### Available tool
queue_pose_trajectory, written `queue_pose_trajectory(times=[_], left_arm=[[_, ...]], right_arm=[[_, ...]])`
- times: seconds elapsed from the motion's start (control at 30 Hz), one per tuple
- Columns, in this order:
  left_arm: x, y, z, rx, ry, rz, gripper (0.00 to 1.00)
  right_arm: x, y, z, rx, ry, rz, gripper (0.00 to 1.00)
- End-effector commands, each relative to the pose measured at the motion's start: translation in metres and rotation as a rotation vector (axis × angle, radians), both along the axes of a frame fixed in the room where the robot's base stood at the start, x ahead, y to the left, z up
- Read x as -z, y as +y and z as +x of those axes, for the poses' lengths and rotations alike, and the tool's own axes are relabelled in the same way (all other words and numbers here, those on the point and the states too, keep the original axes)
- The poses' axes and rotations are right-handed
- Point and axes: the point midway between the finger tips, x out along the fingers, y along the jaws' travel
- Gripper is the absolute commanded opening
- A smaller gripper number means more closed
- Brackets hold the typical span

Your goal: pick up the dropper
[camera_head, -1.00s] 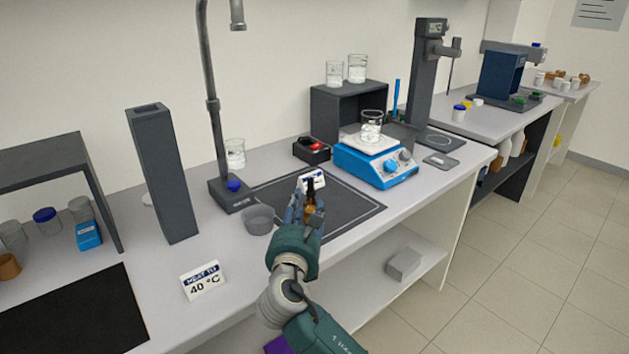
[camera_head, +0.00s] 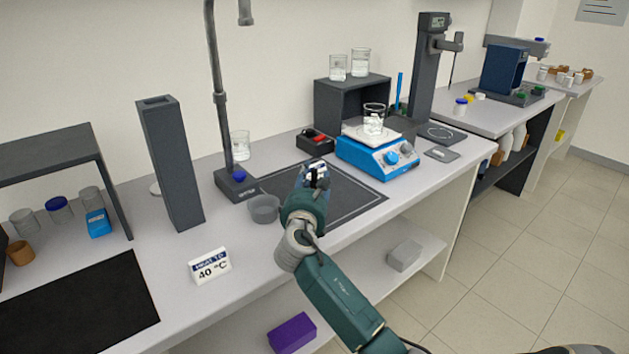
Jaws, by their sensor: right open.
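My right gripper (camera_head: 313,180) reaches over the dark mat (camera_head: 345,197) from the front, with its jaws open. It sits at the place of the small amber dropper bottle and hides nearly all of it. Only a small dark tip (camera_head: 322,172), likely the dropper's top, shows by the fingers. I cannot tell whether the fingers touch it. A small white and blue card (camera_head: 317,164) stands just behind. My left gripper is out of view.
A grey bowl (camera_head: 265,209) stands close left of the gripper, beside a stand base (camera_head: 236,187). A blue hotplate (camera_head: 378,160) with a beaker (camera_head: 373,122) is at right. A black and red device (camera_head: 316,141) is behind. A "40 °C" card (camera_head: 210,266) stands in front left.

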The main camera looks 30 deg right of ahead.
Motion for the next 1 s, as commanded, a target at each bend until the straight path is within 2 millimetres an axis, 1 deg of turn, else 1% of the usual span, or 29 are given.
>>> queue_pose_trajectory(times=[0.07,0.1,0.3,0.47,0.77,0.87,1.0], left_arm=[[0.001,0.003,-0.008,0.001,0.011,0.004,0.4],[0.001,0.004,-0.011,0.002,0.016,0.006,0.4],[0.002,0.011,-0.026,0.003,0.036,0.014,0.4],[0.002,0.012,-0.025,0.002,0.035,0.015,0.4],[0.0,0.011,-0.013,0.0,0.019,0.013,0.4],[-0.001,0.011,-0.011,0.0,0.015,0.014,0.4],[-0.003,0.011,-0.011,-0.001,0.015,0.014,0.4]], right_arm=[[0.0,0.0,0.0,0.0,0.0,0.0,0.41],[0.0,0.0,0.0,0.0,0.0,0.0,0.36],[0.0,0.0,0.0,0.0,0.0,0.0,0.19],[0.0,0.001,0.0,0.0,0.0,0.0,0.18],[-0.003,0.001,0.0,0.0,-0.001,0.0,0.18],[-0.009,0.0,0.0,-0.001,-0.003,0.0,0.18],[-0.028,0.0,0.0,0.0,-0.005,0.0,0.18]])
